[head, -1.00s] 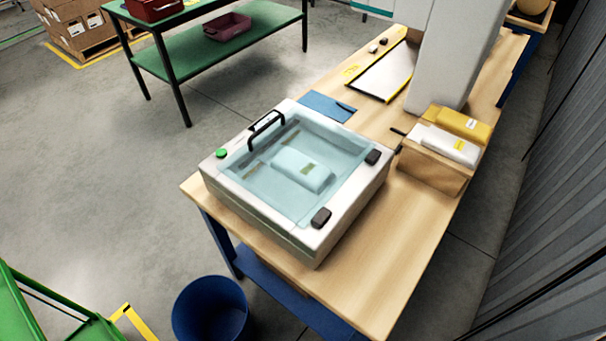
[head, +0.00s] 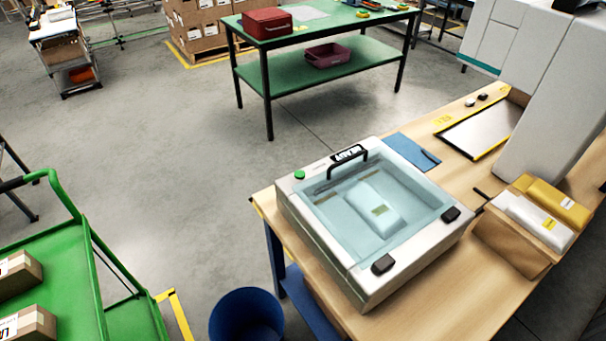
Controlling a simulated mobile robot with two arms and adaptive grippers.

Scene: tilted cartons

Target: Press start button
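A round green button (head: 300,175) sits on the far left corner of a white machine (head: 351,285) with a clear lid. The machine rests on a wooden workbench (head: 428,318). Its transparent lid (head: 412,193) looks shut, with a black handle (head: 347,166) near the back edge. A pale package (head: 366,212) with a small label lies inside under the lid. Neither of my grippers shows in the head view.
A wooden box (head: 511,243) with white and yellow packs stands right of the machine. A large grey-white unit (head: 545,125) rises behind it. A blue bin (head: 246,318) stands on the floor below the bench. A green cart (head: 62,280) is at left. Grey floor between is clear.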

